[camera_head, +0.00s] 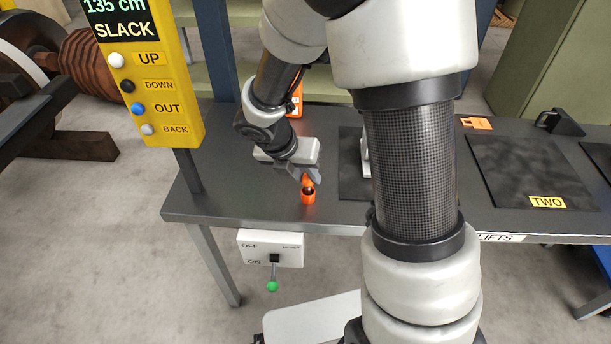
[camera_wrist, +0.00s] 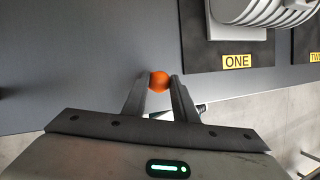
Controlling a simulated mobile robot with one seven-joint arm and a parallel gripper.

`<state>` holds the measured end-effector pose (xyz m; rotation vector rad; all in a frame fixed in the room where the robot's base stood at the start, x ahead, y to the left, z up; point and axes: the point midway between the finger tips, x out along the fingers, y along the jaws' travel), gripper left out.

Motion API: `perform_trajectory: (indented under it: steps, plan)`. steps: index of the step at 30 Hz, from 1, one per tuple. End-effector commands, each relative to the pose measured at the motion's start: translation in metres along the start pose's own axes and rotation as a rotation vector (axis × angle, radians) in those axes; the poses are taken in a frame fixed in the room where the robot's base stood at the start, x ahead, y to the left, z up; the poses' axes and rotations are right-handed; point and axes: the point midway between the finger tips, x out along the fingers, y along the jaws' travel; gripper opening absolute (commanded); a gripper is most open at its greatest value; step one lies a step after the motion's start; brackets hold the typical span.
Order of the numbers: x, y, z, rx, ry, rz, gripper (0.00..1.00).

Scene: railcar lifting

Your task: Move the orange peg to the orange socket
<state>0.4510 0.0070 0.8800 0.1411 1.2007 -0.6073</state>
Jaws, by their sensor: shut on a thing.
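The orange peg (camera_head: 306,179) is between the fingertips of my gripper (camera_head: 307,177), which is shut on it. In the wrist view the peg shows as a round orange top (camera_wrist: 159,79) between the two fingertips (camera_wrist: 159,82). Just below the peg, a short orange cup with a dark opening (camera_head: 308,198), which looks like the orange socket, stands near the table's front edge. I cannot tell whether the peg's lower end touches it or is inside it. In the wrist view the cup cannot be made out.
A yellow control panel (camera_head: 150,75) reading SLACK stands at left. A switch box with a green-tipped lever (camera_head: 270,250) hangs below the table edge. The dark mat marked ONE (camera_wrist: 237,61) lies close by; mat TWO (camera_head: 530,170) is farther right. Bare table (camera_head: 225,190) lies left of my gripper.

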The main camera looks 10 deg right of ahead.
Motion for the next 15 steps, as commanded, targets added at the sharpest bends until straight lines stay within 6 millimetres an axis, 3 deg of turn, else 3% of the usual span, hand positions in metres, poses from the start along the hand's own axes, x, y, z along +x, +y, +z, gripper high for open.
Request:
perform_trajectory:
  steps: [6,7,9,15]
  plan:
    - [0.0024,0.0007,-0.0008,0.0,0.0,0.0,0.01]
    - [0.0018,0.0005,-0.0005,0.0,0.0,0.0,0.29]
    - [0.0014,0.0005,-0.0003,0.0,0.0,0.0,0.41]
    - [0.0014,0.0004,-0.0004,0.0,0.0,0.0,0.44]
